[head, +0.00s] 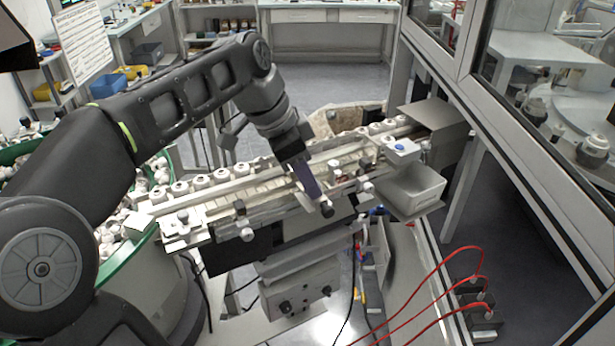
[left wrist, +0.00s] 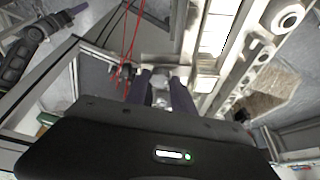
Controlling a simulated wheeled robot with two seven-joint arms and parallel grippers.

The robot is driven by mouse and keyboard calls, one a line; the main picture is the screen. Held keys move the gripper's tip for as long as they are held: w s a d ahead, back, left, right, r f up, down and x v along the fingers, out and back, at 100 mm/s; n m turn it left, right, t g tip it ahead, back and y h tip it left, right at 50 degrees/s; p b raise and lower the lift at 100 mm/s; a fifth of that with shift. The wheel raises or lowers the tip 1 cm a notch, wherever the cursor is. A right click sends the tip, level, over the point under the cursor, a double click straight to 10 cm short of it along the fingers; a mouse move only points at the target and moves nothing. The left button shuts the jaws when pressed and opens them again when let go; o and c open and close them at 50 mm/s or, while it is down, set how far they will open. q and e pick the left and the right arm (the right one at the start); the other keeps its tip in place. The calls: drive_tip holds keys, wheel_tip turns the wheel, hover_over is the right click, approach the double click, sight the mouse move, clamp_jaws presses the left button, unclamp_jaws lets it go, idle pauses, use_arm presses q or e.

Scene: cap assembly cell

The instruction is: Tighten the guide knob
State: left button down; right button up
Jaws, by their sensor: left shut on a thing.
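My left gripper (head: 316,194) reaches down over the front rail of the conveyor (head: 237,188). Its purple fingers are closed around a small knob at the front of the rail. In the left wrist view a pale grey part of this guide knob (left wrist: 161,90) shows between the two fingers (left wrist: 161,98). In the head view the knob's dark end (head: 327,210) shows just below the fingertips. The rest of it is hidden by the fingers. Another dark knob (head: 240,206) stands further left on the rail, apart from the gripper. My right gripper is not in view.
Several white caps (head: 200,181) sit in a row along the conveyor. A green-rimmed bowl feeder (head: 128,262) is at the left. Red cables (head: 437,268) and a glazed frame (head: 515,150) lie to the right.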

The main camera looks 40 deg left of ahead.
use_arm(q)
drive_tip(key=c, duration=1.1)
unclamp_jaws()
drive_tip(key=shift+o, duration=0.2)
